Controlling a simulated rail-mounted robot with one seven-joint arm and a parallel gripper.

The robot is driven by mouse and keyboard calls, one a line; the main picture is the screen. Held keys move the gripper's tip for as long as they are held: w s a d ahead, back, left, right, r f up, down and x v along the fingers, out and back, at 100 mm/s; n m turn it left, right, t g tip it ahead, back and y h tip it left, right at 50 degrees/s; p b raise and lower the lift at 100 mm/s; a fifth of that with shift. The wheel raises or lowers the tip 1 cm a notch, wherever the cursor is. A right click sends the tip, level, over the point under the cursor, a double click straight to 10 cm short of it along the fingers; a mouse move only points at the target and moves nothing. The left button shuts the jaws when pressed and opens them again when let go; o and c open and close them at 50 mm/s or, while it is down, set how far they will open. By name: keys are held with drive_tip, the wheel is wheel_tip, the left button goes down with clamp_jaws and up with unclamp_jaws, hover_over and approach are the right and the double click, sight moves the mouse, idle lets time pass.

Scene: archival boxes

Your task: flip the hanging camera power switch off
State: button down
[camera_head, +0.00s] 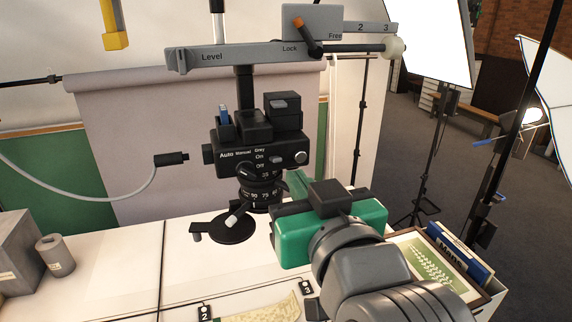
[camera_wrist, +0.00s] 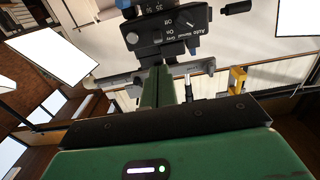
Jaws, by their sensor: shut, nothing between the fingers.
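The hanging camera (camera_head: 255,135) is a black box below a grey rail, with a lens pointing down. Its power switch (camera_head: 276,159) is a small grey lever on the front face, beside the "On" and "Off" labels; it looks nearer "On". My green gripper (camera_head: 298,182) is right of and below the camera, its fingers partly hidden behind its own body. Whether the fingertips touch the camera is unclear.
A lever rail (camera_head: 240,54) with Level, Lock and Free labels is above the camera. A cable plug (camera_head: 171,159) hangs at left. A round black disc (camera_head: 232,228) is below the lens.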

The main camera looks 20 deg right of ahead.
sight(276, 159)
drive_tip(key=w, duration=0.3)
drive_tip(key=w+p, duration=0.1)
drive_tip(key=w, duration=0.2)
drive_tip(key=w+d+p, duration=0.1)
drive_tip(key=w, duration=0.2)
drive_tip(key=shift+w, duration=0.1)
drive_tip(key=shift+f, duration=0.1)
